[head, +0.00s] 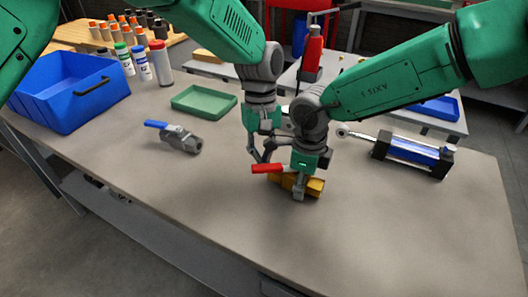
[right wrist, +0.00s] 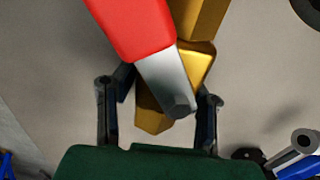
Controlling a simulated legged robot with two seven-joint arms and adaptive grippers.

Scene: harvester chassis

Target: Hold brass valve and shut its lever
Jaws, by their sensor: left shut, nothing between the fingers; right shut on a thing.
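The brass valve (head: 314,186) lies on the grey workbench, right of its middle, partly hidden by my right gripper. Its red-handled lever (head: 266,168) points left in the head view. In the right wrist view the lever (right wrist: 130,25) lies at a slant across the brass body (right wrist: 196,62). My right gripper (head: 298,188) is shut on the valve's body, with one finger on each side in the right wrist view (right wrist: 157,118). My left gripper (head: 260,156) is shut and empty, close above the red handle; I cannot tell whether they touch.
A blue-levered grey valve (head: 180,139) lies to the left. A green tray (head: 205,109) and a blue bin (head: 62,105) stand behind it, near bottles (head: 160,64). A blue and black cylinder (head: 412,155) lies right of my right gripper. The bench's front is clear.

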